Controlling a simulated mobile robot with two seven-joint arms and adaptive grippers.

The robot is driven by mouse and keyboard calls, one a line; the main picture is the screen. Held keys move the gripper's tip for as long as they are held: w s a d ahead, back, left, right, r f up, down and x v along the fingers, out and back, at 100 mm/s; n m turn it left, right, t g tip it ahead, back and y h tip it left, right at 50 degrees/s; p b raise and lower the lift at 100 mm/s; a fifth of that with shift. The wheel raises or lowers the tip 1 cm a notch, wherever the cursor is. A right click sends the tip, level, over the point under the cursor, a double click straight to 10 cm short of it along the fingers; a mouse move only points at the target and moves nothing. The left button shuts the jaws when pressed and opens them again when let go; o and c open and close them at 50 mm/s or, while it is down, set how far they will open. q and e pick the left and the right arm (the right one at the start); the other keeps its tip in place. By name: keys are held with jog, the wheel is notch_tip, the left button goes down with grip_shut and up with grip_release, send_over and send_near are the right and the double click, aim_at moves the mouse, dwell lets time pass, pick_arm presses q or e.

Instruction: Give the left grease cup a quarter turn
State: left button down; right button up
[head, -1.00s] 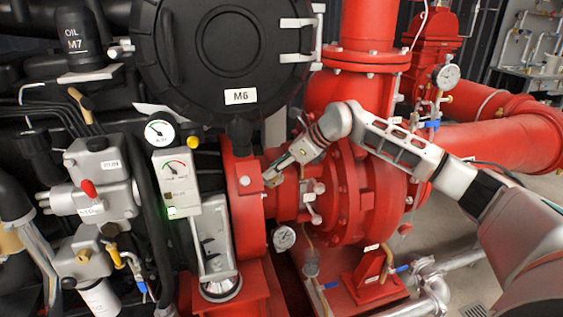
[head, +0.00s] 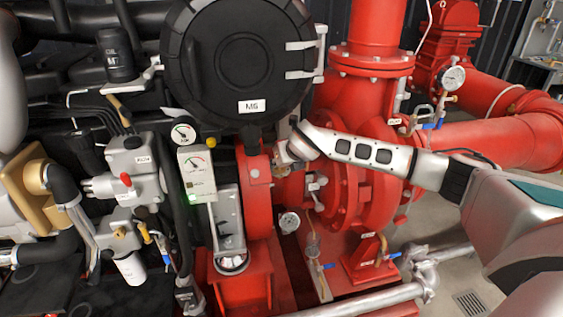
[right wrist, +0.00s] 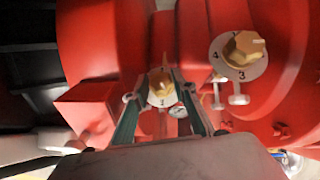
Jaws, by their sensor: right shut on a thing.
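The left grease cup (right wrist: 161,88) is a brass hex cap on a pale numbered dial, in the middle of the right wrist view. My right gripper (right wrist: 155,93) has one finger on each side of it and is shut on it. In the head view my right gripper (head: 284,158) is small, between the red flange and the pump casing, and the cup is hidden there. A second grease cup (right wrist: 243,50), also brass on a numbered dial, sits to the right, free of the fingers. My left gripper is not in view.
The red pump casing (head: 353,190) stands close to the right of the gripper. The red flange (head: 256,190) and a panel with a gauge (head: 197,170) are to its left. The black round cover M6 (head: 240,55) is above. A small gauge (head: 289,222) is below.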

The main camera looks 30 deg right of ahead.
jog(key=shift+s+f, duration=0.1)
jog(key=shift+f, duration=0.05)
dwell(0.3)
jog(key=o, duration=1.1)
jog(key=shift+s+r, duration=0.15)
jog(key=shift+r, duration=0.35)
jog(key=v, duration=0.7)
jog(key=shift+s, duration=0.2)
jog(key=shift+f, duration=0.1)
